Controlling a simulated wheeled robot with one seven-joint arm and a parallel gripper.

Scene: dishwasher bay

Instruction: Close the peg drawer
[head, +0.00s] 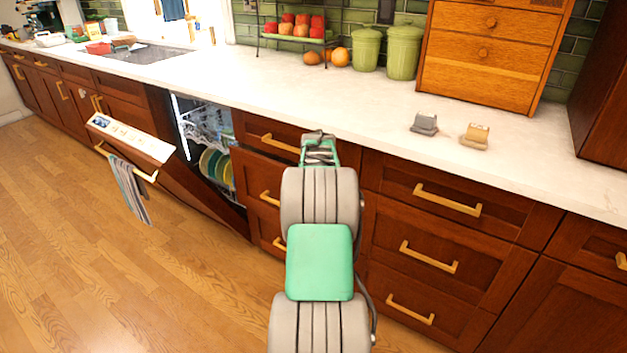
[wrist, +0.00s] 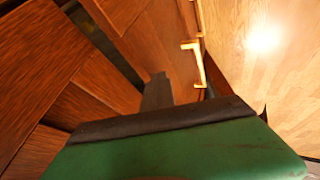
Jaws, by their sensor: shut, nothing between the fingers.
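A wooden drawer front (head: 258,178) with a gold handle (head: 269,199) stands slightly forward of the cabinet, left of my arm in the head view. It is the second front down, and it looks like the peg drawer. My arm covers its right part, and its inside cannot be made out. In the wrist view, my gripper (wrist: 157,84) is shut and empty, close in front of brown wooden panels. A gold handle (wrist: 195,62) lies to its right there, apart from the finger. Whether the gripper touches wood is unclear. The head view hides the fingertips behind my arm.
The dishwasher door (head: 130,137) hangs open at left with a towel (head: 130,188) on its bar; plates show inside. More drawers (head: 435,230) stand shut on the right. The counter (head: 375,105) holds canisters and a wooden chest (head: 490,50). The left floor (head: 90,260) is clear.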

